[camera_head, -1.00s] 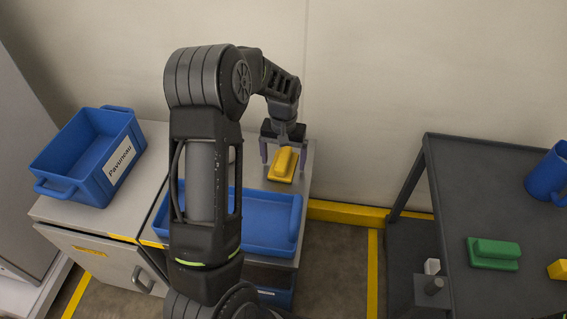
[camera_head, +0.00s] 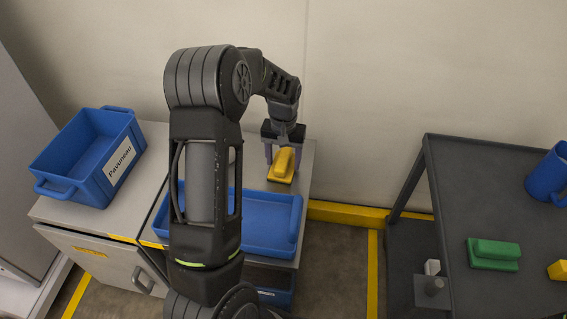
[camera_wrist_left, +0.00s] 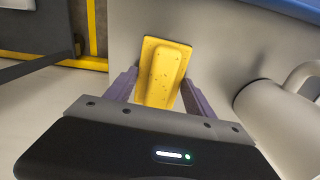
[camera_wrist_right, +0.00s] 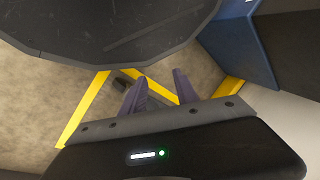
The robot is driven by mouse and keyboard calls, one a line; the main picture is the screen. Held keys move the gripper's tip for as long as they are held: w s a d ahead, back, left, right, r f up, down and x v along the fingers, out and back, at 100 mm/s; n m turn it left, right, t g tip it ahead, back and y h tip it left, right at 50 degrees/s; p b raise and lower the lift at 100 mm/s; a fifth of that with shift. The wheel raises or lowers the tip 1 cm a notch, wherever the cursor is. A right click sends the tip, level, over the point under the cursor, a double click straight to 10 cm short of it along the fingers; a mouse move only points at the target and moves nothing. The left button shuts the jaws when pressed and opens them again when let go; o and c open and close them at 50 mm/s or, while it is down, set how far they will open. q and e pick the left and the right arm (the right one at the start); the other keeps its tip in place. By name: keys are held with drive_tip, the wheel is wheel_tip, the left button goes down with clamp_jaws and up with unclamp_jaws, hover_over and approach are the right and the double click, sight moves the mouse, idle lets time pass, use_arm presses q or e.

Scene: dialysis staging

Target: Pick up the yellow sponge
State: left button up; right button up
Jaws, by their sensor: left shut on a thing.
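The yellow sponge (camera_head: 283,166) is on the grey cabinet top near the wall, with a raised block on a flatter base. It also shows in the left wrist view (camera_wrist_left: 163,72), between the purple fingers. My left gripper (camera_head: 283,155) points down over it and is shut on it, one finger at each side; no clear gap shows below the sponge. In the right wrist view my right gripper (camera_wrist_right: 160,92) has its fingers apart with nothing between them, over the floor. It is not seen in the head view.
A blue tray (camera_head: 272,243) lies in front of the sponge. A labelled blue bin (camera_head: 60,158) stands left. A pale vessel with a handle (camera_wrist_left: 280,125) is close beside the left gripper. A dark cart (camera_head: 455,190) at right holds a green block (camera_head: 493,254) and blue mug (camera_head: 548,178).

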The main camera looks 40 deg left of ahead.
sight(283, 158)
use_arm(q)
drive_tip(key=shift+r, duration=0.1)
wheel_tip(283, 158, up, 10)
drive_tip(key=shift+f+p, duration=0.1)
drive_tip(key=shift+p, duration=0.95)
drive_tip(key=o, duration=0.8)
drive_tip(key=shift+c, duration=0.2)
drive_tip(key=c, duration=0.6)
